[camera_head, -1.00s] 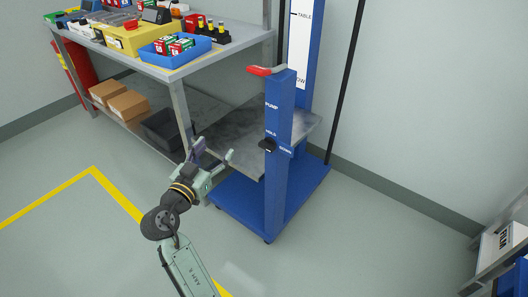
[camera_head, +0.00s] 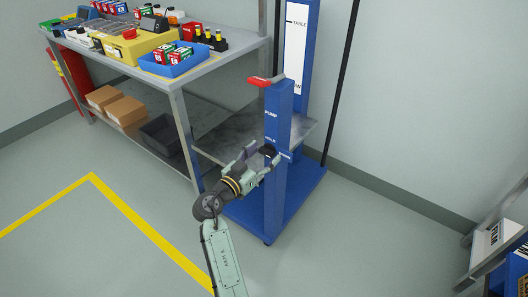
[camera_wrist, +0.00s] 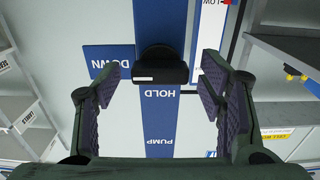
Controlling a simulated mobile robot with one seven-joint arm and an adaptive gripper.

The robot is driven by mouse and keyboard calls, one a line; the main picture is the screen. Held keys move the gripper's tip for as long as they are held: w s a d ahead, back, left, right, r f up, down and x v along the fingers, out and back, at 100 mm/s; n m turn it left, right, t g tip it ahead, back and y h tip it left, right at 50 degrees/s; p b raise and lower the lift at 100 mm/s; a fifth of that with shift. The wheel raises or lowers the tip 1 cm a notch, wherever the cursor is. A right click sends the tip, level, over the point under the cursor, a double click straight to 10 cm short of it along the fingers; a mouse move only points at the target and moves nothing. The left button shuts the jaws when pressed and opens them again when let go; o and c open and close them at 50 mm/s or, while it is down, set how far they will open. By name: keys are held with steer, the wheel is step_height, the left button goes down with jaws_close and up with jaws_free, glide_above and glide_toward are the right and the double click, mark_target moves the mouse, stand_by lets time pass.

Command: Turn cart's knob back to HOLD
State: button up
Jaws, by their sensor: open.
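The cart's blue post (camera_head: 277,195) stands upright and carries a black knob (camera_head: 268,150) on its face. In the wrist view the knob (camera_wrist: 160,65) sits between the HOLD label (camera_wrist: 160,93) and the upper part of the post, with the DOWN label (camera_wrist: 108,62) to its left. My gripper (camera_head: 261,157) is open in front of the knob. In the wrist view its fingers (camera_wrist: 161,82) stand apart on either side of the knob, with visible gaps and no contact seen.
A red handle (camera_head: 266,82) tops the post. The cart's blue base (camera_head: 310,190) is below. A workbench (camera_head: 225,55) with bins and bottles stands to the left, with boxes (camera_head: 118,105) on its lower shelf. Open floor lies in front.

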steer(key=shift+w+d, duration=0.2)
steer(key=shift+w, duration=0.05)
steer(key=shift+c, duration=0.4)
steer(key=c, duration=1.1)
